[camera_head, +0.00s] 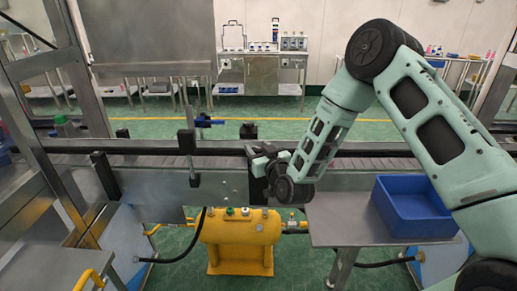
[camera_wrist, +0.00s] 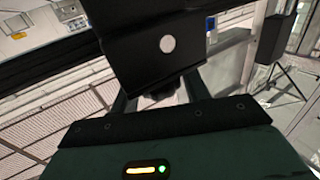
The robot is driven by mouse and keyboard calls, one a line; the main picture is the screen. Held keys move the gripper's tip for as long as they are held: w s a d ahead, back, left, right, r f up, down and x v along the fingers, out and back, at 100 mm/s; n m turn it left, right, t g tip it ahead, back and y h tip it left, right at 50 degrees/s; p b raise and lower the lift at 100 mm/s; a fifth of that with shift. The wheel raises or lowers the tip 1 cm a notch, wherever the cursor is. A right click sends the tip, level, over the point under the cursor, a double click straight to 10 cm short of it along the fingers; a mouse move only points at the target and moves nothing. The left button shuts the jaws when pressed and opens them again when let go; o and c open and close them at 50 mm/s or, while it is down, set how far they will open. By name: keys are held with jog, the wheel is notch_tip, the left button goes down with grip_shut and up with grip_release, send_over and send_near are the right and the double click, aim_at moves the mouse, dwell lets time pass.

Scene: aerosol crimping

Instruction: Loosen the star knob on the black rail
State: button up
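A black block with a white round spot (camera_wrist: 150,45) fills the top middle of the wrist view. A small dark piece (camera_wrist: 160,88), perhaps the star knob, shows just under it. My gripper (camera_head: 262,163) is at the rail beside a black bracket. In the wrist view my two fingers (camera_wrist: 160,97) stand apart, on either side of the dark piece, with their tips hidden. I cannot tell whether they touch it. The knob is not discernible in the head view.
Another black upright bracket (camera_head: 187,145) with a blue-handled clamp (camera_head: 205,123) stands left along the rail. A blue bin (camera_head: 412,212) sits on a metal shelf (camera_head: 335,225) at right. A yellow tank (camera_head: 240,235) stands below the conveyor. A steel frame is at left.

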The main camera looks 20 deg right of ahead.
jog(key=c, duration=0.6)
jog(key=shift+o, duration=0.2)
jog(key=shift+f+y+b, duration=0.1)
jog(key=shift+y+b, duration=0.2)
jog(key=shift+b, duration=0.05)
jog(key=n+g+y+b, duration=0.1)
jog(key=n+y+b, duration=0.1)
jog(key=y+b, duration=0.1)
jog(key=shift+f+n, duration=0.1)
jog(key=shift+n, duration=0.3)
jog(key=shift+n+g+y+b, duration=1.2)
jog(key=shift+n+y+b, duration=0.4)
jog(key=shift+y, duration=0.7)
jog(key=shift+r, duration=0.2)
jog(key=o, duration=1)
